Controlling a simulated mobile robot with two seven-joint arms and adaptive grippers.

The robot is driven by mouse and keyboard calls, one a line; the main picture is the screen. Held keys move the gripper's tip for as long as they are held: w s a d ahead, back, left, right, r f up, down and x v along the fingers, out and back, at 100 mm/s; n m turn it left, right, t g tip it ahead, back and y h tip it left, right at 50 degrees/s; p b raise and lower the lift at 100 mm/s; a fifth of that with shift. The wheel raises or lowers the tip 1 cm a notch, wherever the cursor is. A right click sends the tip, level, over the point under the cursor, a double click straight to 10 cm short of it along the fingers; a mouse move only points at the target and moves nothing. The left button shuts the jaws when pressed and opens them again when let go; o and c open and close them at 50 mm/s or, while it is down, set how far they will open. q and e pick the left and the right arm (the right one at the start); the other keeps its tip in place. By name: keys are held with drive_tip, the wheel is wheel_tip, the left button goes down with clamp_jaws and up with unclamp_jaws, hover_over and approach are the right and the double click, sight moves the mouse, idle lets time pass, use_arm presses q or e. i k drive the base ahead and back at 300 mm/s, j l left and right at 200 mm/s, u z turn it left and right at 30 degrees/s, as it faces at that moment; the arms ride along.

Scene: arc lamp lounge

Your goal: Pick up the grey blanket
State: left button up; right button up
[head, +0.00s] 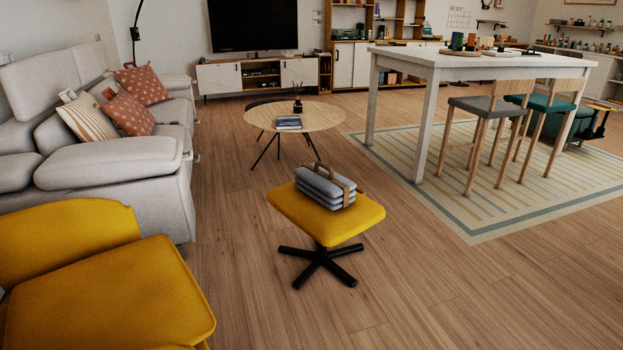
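The grey blanket (322,187) is a folded, rolled bundle with a brown strap and a handle on top. It lies on a yellow footstool (290,208) with a black star-shaped base, near the middle of the head view. The blanket sits toward the back right part of the stool's cushion. Nothing touches it except the stool. Neither of my grippers shows in the head view.
A yellow armchair (110,300) fills the lower left, and a grey sofa (115,160) stands behind it. A round wooden coffee table (318,117) is beyond the stool. A tall white table (480,65) with stools stands on a rug (480,222) at right. Wood floor around the footstool is clear.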

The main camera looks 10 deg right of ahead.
sight(317, 180)
drive_tip(key=i+l, duration=0.2)
drive_tip(key=l, duration=0.15)
drive_tip(key=i+l+u, duration=0.1)
drive_tip(key=i+l, duration=0.35)
drive_tip(key=l, duration=0.2)
drive_tip(key=i+l+u, duration=0.1)
drive_tip(key=l, duration=0.25)
drive_tip(key=i+l, duration=0.3)
drive_tip(key=i+l+u, duration=0.1)
drive_tip(key=l, duration=0.3)
drive_tip(key=i, duration=0.1)
